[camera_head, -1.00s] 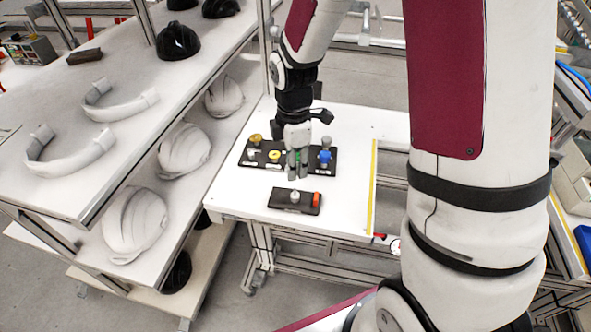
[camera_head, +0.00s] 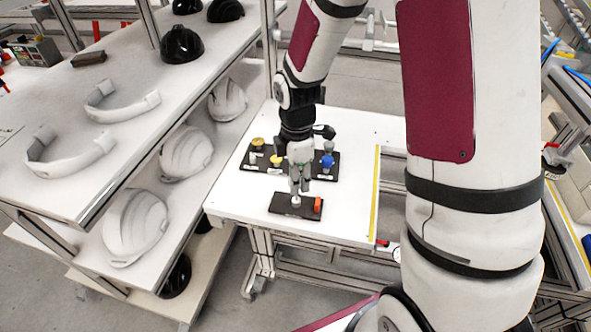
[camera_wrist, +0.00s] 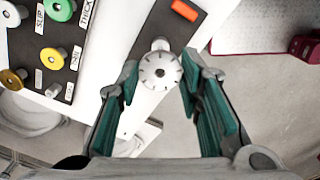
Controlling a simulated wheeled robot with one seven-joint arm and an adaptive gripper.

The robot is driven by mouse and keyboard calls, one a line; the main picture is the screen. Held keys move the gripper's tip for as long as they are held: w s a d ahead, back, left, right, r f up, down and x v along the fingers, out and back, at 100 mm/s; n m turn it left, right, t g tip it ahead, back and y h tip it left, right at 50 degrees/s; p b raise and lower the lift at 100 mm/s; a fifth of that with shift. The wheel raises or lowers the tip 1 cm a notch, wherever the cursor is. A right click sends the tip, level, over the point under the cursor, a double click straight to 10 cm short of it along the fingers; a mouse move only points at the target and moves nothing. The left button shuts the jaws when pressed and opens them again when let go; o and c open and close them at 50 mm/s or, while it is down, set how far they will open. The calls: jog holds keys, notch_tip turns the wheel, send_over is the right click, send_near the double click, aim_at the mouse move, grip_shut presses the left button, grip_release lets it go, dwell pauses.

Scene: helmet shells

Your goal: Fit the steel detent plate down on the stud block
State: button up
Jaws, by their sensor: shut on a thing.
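The steel detent plate (camera_wrist: 160,70) is a pale round disc with notches around its rim. In the wrist view it sits between the green-padded fingertips of my gripper (camera_wrist: 160,80), which is shut on it. The stud block (camera_wrist: 172,35) is a dark bar with an orange piece on it. A pale stud shows just past the disc's edge in the wrist view. In the head view my gripper (camera_head: 300,188) is right above the stud block (camera_head: 281,207), close to its stud. The plate is not clear there, and I cannot tell whether it touches the stud.
A dark board (camera_head: 250,164) with yellow, blue and green-topped parts lies behind the block on the white table (camera_head: 240,200). Its labels show in the wrist view. A yellow strip (camera_head: 375,190) runs along the table's right side. Shelves with helmet shells (camera_head: 136,226) stand at left.

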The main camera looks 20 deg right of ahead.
jog(key=shift+f+b, duration=0.45)
jog(key=shift+f, duration=0.8)
jog(key=shift+p, duration=0.4)
dwell(1.0)
jog(key=shift+f+b, duration=1)
jog(key=shift+f, duration=1.05)
jog(key=o, duration=1.2)
jog(key=shift+r, duration=0.1)
notch_tip(320, 180, up, 12)
jog(key=shift+f, duration=0.1)
